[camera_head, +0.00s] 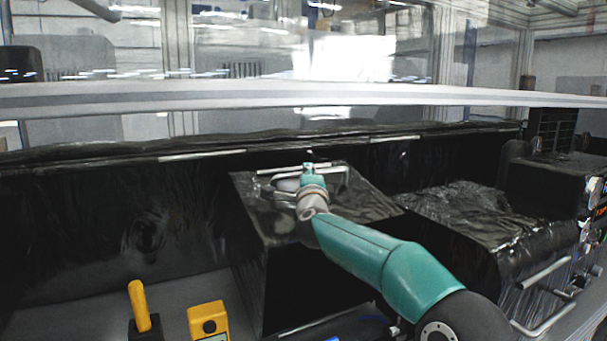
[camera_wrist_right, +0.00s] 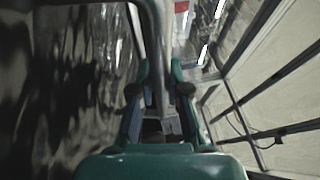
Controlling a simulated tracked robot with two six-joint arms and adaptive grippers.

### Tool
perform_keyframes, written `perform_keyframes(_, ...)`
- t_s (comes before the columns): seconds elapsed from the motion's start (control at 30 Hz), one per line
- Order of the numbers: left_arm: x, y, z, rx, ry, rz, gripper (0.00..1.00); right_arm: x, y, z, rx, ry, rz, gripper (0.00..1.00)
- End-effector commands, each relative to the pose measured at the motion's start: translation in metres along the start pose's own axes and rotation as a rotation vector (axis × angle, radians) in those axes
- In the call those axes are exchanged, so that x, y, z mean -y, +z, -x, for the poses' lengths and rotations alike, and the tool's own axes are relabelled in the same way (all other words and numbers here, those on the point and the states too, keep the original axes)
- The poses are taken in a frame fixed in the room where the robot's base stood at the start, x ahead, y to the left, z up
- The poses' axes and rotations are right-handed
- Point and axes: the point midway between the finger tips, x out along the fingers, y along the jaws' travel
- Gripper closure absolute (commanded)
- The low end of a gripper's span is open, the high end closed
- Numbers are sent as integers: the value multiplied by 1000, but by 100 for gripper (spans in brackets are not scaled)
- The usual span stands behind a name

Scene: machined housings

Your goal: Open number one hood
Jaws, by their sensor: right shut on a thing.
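A black box-like hood (camera_head: 365,205) stands in the middle of the head view, with a light metal bar handle (camera_head: 272,171) at the back of its top. My right gripper (camera_head: 309,167) reaches over the hood from the lower right and is at this handle. In the right wrist view, the metal bar (camera_wrist_right: 157,50) passes between the two fingers of my right gripper (camera_wrist_right: 160,85), which is shut on it. The hood's top looks close to level in the head view. No number shows on it. My left gripper is not in view.
A second black hood (camera_head: 470,215) with a front handle (camera_head: 548,272) stands to the right. A yellow lever (camera_head: 140,305) and a yellow box (camera_head: 208,320) are at the lower left. A long pale rail (camera_head: 120,96) crosses the view behind the hoods.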

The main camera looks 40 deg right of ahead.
Motion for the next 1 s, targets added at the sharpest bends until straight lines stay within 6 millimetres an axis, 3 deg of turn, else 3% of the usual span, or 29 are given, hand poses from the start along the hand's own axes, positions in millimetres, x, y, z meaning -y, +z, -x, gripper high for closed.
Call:
perform_keyframes(0.37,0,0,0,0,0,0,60,-3,3,-3,-3,0,-2,100)
perform_keyframes(0.4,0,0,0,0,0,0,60,-3,4,-3,-3,0,-2,83)
perform_keyframes(0.57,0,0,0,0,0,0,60,-2,6,-3,1,0,-3,59)
perform_keyframes(1.0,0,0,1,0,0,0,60,-1,8,3,6,-1,-2,59)
